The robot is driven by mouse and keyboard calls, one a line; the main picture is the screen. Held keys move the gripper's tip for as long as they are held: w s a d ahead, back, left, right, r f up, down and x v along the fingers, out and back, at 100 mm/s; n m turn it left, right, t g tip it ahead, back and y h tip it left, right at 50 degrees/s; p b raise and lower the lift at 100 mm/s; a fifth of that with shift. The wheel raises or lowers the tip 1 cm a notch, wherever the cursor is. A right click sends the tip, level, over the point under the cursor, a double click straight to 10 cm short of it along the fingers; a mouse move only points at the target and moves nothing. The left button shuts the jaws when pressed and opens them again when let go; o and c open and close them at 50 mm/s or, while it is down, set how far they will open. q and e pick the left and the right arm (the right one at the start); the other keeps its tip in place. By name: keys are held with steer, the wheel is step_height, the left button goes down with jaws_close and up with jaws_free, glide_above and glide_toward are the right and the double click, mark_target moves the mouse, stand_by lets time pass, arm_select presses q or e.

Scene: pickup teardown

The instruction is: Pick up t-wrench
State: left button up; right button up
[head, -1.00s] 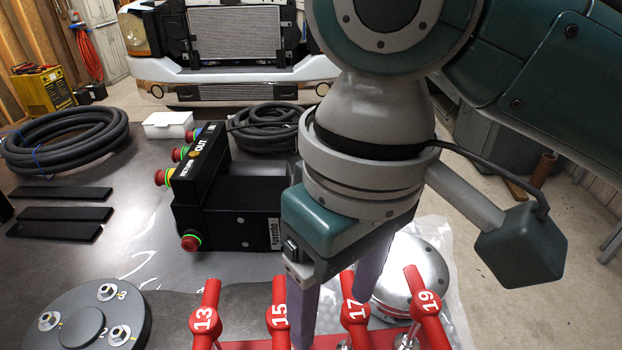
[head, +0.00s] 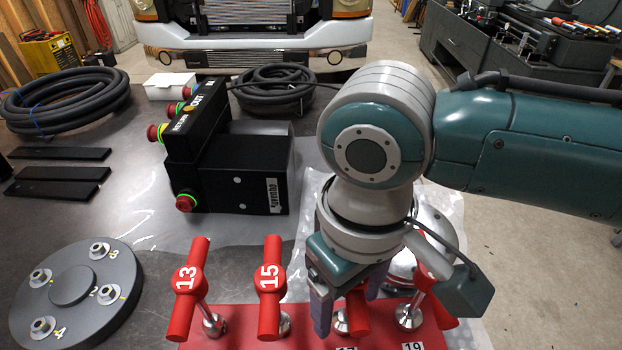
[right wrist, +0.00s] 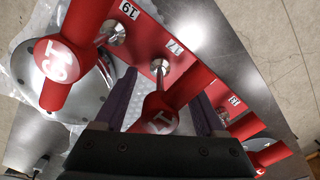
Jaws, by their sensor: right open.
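Several red T-wrenches with numbered handles stand on a red rack (head: 240,320). The 13 wrench (head: 187,279), the 15 wrench (head: 269,280), the 17 wrench (head: 358,312) and the 19 wrench (head: 443,312) show in the head view. My right gripper (head: 348,312) is open, pointing down at the 17 wrench, with one finger on each side of it. In the right wrist view the 17 wrench (right wrist: 160,110) lies between the open fingers; I cannot tell whether they touch it. The 19 wrench (right wrist: 62,62) is just to the left there. My left gripper is out of view.
A round grey plate with nuts (head: 72,285) lies at the left. A black control box (head: 235,160) with buttons stands behind the rack. Coiled hoses (head: 60,100) and black bars (head: 60,172) lie farther back. A silver domed part (head: 430,225) sits close behind my gripper.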

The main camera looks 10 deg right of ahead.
jaws_close()
stand_by(0.6)
